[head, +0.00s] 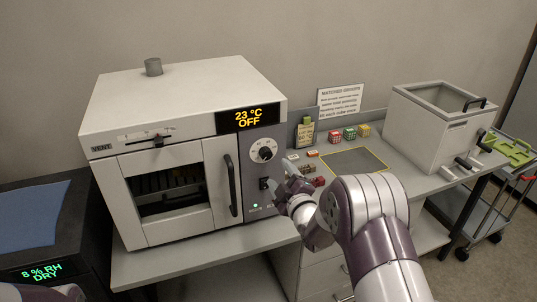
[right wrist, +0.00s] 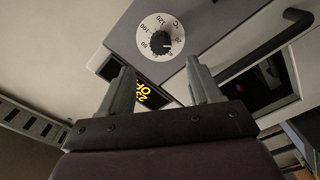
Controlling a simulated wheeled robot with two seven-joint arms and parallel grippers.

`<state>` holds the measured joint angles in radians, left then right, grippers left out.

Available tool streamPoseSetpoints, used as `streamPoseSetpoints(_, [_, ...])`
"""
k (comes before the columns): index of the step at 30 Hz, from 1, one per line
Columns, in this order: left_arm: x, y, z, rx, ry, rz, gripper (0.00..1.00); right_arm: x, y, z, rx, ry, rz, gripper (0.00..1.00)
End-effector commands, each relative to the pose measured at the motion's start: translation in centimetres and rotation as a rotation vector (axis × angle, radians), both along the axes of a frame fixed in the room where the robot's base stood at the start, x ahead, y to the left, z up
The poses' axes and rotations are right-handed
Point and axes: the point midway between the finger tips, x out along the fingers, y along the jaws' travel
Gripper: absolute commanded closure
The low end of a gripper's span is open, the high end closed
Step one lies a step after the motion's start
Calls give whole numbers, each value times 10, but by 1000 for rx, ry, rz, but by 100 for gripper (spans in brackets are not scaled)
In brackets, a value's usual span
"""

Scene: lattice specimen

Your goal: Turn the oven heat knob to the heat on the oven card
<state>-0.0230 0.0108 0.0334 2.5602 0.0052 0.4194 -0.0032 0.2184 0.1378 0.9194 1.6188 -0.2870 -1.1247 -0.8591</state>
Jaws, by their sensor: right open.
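The oven (head: 180,100) stands on the bench, its display (head: 248,116) reading 23 °C OFF. The heat knob (head: 264,152) is a black knob on a round white dial on the oven's front panel. In the right wrist view the knob (right wrist: 160,43) sits ahead of the fingers, its white mark pointing right; the dial numbers are partly legible. My right gripper (head: 281,182) is open and empty, below and right of the knob in the head view, and apart from it. Its fingers (right wrist: 162,80) frame the dial's lower side. A small yellowish card (head: 305,134) stands right of the oven; its text is too small to read.
A black switch (head: 264,183) and green light (head: 255,205) are below the knob. The oven door handle (head: 231,185) juts out left of it. Several small coloured blocks (head: 349,134), a sign (head: 340,100) and a grey bin (head: 437,120) stand to the right.

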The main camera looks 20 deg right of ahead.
Motion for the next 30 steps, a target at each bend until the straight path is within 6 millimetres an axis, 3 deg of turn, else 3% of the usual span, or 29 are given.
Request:
streamPoseSetpoints(3, [0,0,17,0,0,0,57,33,2,5,2,2,1,37])
streamPoseSetpoints(9, [0,0,29,0,0,0,57,75,4,3,3,3,1,37])
streamPoseSetpoints(15, [0,0,32,0,0,0,57,93,4,1,5,3,-1,37])
streamPoseSetpoints(23, [0,0,32,0,0,0,57,95,4,0,5,3,-1,37])
streamPoseSetpoints(24, [0,0,32,0,0,0,57,95,4,0,5,3,-1,40])
streamPoseSetpoints(29, [0,0,32,0,0,0,57,95,4,0,5,3,-1,92])
streamPoseSetpoints(30, [0,0,32,0,0,0,57,95,4,0,5,3,-1,93])
